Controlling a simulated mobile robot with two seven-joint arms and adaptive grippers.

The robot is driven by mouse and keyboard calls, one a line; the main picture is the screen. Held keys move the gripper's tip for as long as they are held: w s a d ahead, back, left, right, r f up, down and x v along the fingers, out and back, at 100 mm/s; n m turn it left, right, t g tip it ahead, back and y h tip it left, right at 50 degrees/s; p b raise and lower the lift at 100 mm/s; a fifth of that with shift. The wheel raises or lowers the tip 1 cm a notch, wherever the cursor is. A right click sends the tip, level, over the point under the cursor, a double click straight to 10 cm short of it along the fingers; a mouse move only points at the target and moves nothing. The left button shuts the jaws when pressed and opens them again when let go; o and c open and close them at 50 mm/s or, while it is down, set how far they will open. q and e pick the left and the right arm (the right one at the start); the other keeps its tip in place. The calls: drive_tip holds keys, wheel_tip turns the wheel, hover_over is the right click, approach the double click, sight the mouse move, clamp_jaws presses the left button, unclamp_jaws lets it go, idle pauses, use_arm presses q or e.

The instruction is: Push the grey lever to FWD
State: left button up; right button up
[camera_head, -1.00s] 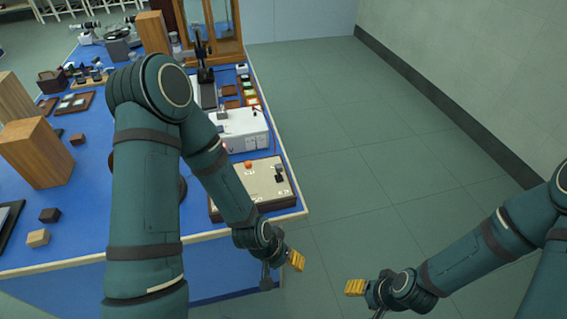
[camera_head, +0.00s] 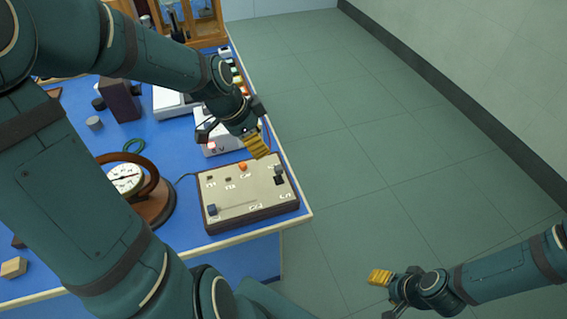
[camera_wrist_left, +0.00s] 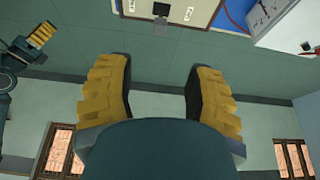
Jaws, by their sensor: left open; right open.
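A beige control box (camera_head: 235,192) with a dark base sits at the bench's front right corner. A dark lever-like part (camera_head: 278,175) stands at its right side, and a grey knob (camera_head: 212,210) sits at the left end of a slot. I cannot tell which is the grey lever or read FWD. An orange knob (camera_head: 243,166) is near the back edge. My left gripper (camera_head: 257,147) is open and empty above the box's back edge. Its spread yellow pads also show in the left wrist view (camera_wrist_left: 160,95), with part of a panel beyond. My right gripper (camera_head: 380,277) is over the floor, apart from everything.
A round white dial (camera_head: 126,178) on a wooden stand is left of the box. A white instrument (camera_head: 218,145) is behind it, partly hidden by my left arm. The blue bench (camera_head: 185,235) ends just right of the box. The floor (camera_head: 400,150) there is clear.

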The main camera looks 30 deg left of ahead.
sight(279, 167)
use_arm(q)
drive_tip(key=b+x, duration=0.4)
drive_tip(key=x, duration=0.9)
drive_tip(key=shift+d+f, duration=0.15)
clamp_jaws()
